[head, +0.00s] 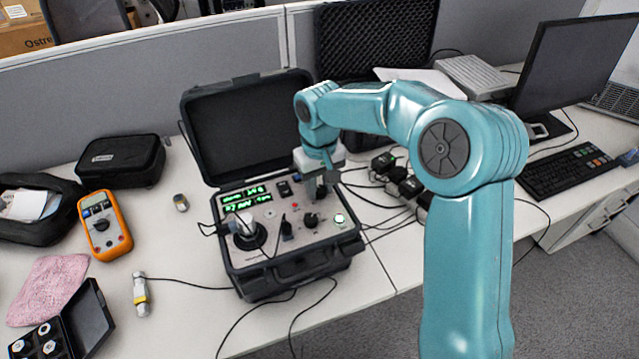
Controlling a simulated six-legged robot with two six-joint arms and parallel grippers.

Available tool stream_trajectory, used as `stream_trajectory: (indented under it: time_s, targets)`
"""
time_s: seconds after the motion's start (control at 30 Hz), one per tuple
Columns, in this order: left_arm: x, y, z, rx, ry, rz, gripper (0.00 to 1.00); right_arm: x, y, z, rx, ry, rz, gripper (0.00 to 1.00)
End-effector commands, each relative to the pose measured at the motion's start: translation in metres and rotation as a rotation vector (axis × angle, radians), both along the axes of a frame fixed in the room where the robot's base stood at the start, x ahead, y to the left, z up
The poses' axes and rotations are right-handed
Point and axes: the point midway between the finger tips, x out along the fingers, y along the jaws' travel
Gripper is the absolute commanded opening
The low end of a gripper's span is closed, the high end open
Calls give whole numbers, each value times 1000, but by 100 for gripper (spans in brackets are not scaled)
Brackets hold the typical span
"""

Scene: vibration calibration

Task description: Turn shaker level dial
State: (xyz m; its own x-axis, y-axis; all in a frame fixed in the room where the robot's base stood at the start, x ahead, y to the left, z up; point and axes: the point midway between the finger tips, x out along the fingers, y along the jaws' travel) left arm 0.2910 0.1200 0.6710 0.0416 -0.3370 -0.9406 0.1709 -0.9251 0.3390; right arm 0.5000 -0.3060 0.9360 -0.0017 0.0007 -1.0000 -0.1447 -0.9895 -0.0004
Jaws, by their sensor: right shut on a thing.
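An open black case (300,262) on the desk holds the shaker unit, with a grey panel and green lit displays (244,198). My right gripper (320,194) points down at the back right of the panel. It is shut on a dial there, which its fingers mostly hide; I cannot read its setting. A black knob (311,219) stands just in front of the fingers, with a lit round button (339,218) to its right. A silver cylinder on a black round mount (246,232) sits at the panel's left. My left gripper is not in view.
The raised case lid (245,125) stands behind the panel. An orange multimeter (104,225), a sensor with a yellow band (141,295) and loose cables lie around the case. A keyboard (568,172) and monitor (575,70) are at the right.

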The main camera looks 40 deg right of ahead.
Motion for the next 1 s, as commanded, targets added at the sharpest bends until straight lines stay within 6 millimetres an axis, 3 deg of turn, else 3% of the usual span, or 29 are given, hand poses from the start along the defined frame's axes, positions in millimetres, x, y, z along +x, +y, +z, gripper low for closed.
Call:
stream_trajectory:
  time_s: [0.07,0.1,0.13,0.17,0.43,0.57,0.67,1.0]
  targets:
    - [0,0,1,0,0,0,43,3,-1,4,-3,-15,-1,1]
    - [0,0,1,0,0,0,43,3,-1,4,-3,-15,-1,44]
    - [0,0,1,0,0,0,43,3,-1,4,-3,-15,-1,54]
    - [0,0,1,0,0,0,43,3,-1,4,-2,-14,-1,57]
    - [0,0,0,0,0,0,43,1,-1,2,-1,-5,0,57]
    - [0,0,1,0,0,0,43,2,0,13,-1,-8,0,57]
    - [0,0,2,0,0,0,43,1,-1,32,-2,-10,1,57]
    - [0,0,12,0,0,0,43,1,0,122,-2,-11,0,57]
